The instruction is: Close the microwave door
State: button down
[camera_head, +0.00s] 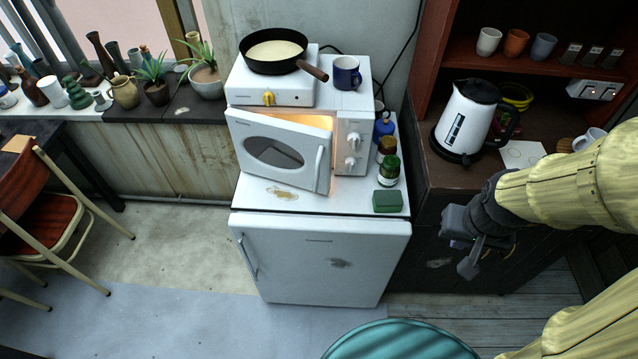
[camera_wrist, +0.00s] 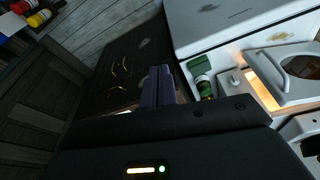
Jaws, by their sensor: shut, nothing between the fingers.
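The white microwave (camera_head: 352,150) stands on a small white fridge. Its door (camera_head: 281,150) is partly open, hinged at the left, with the free edge and handle (camera_head: 319,168) swung out toward the front. Warm light shows in the gap at the right. In the wrist view the door (camera_wrist: 296,70) and lit gap appear at the right edge. My gripper (camera_head: 468,255) is at the right in the head view, well apart from the microwave and lower than it. In the wrist view its fingers (camera_wrist: 158,88) are together and hold nothing.
A hot plate with a pan (camera_head: 272,52) and a blue mug (camera_head: 346,73) sit on the microwave. Jars (camera_head: 389,171) and a green box (camera_head: 387,201) stand right of it on the fridge (camera_head: 320,255). A kettle (camera_head: 466,120) is on the dark cabinet. A teal round seat (camera_head: 400,340) is in front.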

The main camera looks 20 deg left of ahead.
jog(key=w+a+f+n+t+y+b, duration=0.1)
jog(key=w+a+f+t+y+b, duration=0.1)
jog(key=w+a+f+t+b, duration=0.45)
jog(key=w+a+f+n+t+y+b, duration=0.1)
jog(key=w+a+f+b, duration=0.3)
jog(key=a+f+b, duration=0.7)
jog(key=s+a+f+t+y+b, duration=0.1)
jog(key=s+a+f+t+b, duration=0.1)
jog(key=a+b, duration=0.4)
jog(key=s+a+f+t+b, duration=0.3)
jog(key=s+a+t+b, duration=0.1)
jog(key=a+t+b, duration=0.3)
jog(key=shift+s+f+n+y+b, duration=0.2)
jog(key=shift+f+n+y+b, duration=0.2)
jog(key=shift+b, duration=0.65)
jog(key=shift+a, duration=0.1)
